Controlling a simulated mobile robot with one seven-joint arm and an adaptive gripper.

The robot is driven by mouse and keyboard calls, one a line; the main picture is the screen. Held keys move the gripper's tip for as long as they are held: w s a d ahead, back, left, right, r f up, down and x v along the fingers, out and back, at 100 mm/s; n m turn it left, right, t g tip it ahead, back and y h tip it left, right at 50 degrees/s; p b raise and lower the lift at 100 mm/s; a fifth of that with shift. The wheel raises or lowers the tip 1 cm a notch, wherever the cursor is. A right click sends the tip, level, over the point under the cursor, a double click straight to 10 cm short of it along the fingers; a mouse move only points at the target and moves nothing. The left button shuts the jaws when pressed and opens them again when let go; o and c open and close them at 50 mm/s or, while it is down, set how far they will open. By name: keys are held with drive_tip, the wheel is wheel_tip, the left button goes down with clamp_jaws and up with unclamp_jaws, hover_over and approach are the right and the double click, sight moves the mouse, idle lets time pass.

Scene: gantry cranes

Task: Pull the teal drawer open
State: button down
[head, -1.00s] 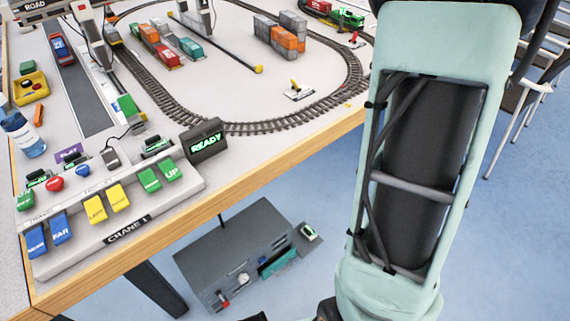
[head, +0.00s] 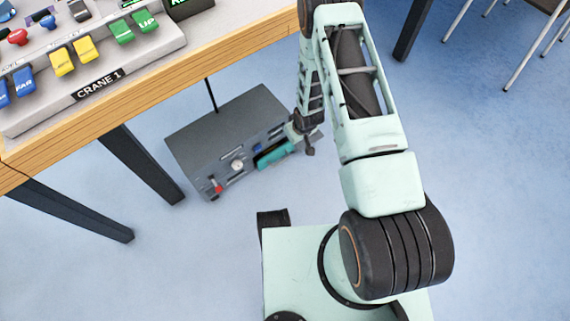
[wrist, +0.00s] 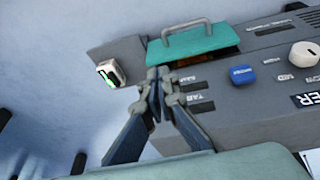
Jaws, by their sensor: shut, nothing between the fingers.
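The teal drawer (head: 275,155) is in the front of a grey box (head: 225,130) below the table. In the wrist view, the teal drawer front (wrist: 193,50) carries a grey bar handle (wrist: 196,30). A brown strip shows beside the front, so the drawer seems at least slightly out; how far I cannot tell. My gripper (wrist: 158,76) is shut and empty, with its fingertips just below the drawer's left end in the wrist view, apart from the handle bar. In the head view my gripper is small and partly hidden by my arm, near the drawer's right end.
The grey box also has a blue knob (wrist: 242,75), a white dial (wrist: 304,54) and a small device with a green light (wrist: 111,73) at its side. The table edge (head: 150,95) and dark table legs (head: 140,165) are to the left. Blue floor is open on the right.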

drive_tip(key=a+f+y+b, duration=0.1)
drive_tip(key=a+f+b, duration=0.4)
drive_tip(key=f, duration=0.9)
drive_tip(key=shift+s+a+n, duration=0.3)
drive_tip(key=shift+s+a, duration=0.05)
drive_tip(key=shift+a, duration=0.75)
drive_tip(key=shift+s, duration=0.1)
